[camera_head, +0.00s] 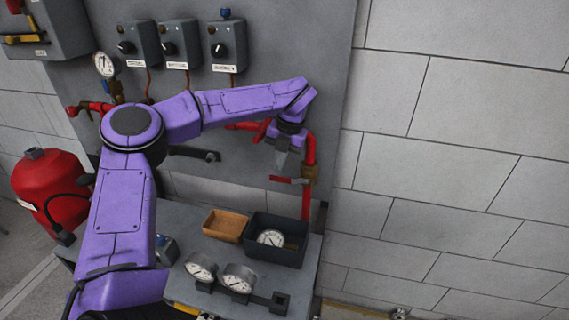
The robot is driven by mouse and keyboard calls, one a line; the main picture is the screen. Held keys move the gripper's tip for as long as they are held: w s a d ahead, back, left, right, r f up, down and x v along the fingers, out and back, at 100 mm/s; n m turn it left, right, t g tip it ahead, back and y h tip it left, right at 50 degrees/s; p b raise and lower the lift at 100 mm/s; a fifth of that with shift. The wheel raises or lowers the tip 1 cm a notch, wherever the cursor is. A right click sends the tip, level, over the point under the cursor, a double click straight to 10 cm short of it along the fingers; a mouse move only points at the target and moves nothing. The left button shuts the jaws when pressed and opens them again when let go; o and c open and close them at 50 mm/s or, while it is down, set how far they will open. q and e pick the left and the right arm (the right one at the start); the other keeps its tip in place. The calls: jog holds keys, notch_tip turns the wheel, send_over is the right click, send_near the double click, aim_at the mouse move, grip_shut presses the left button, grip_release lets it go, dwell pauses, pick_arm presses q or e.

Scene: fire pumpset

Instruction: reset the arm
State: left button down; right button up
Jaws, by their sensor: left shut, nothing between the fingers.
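My left arm is purple and comes in from the lower left, bending across the front of the grey panel (335,50). My left gripper (281,160) hangs at the end of it, pointing down, beside the red pipe (309,150) on the panel's right side. It is shut and holds nothing. I cannot tell whether it touches the pipe. My right gripper is not in view.
Below stands a grey bench with a dark bin (290,257) holding a gauge (271,238), a small brown tray (226,225) and two gauges (238,278) in front. Control boxes (228,45) are on the panel. A red tank (50,185) stands left. The right side is bare wall.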

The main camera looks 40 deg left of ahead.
pick_arm(q)
jog(key=v, duration=0.8)
jog(key=shift+s+r, duration=0.1)
jog(key=shift+r, duration=0.05)
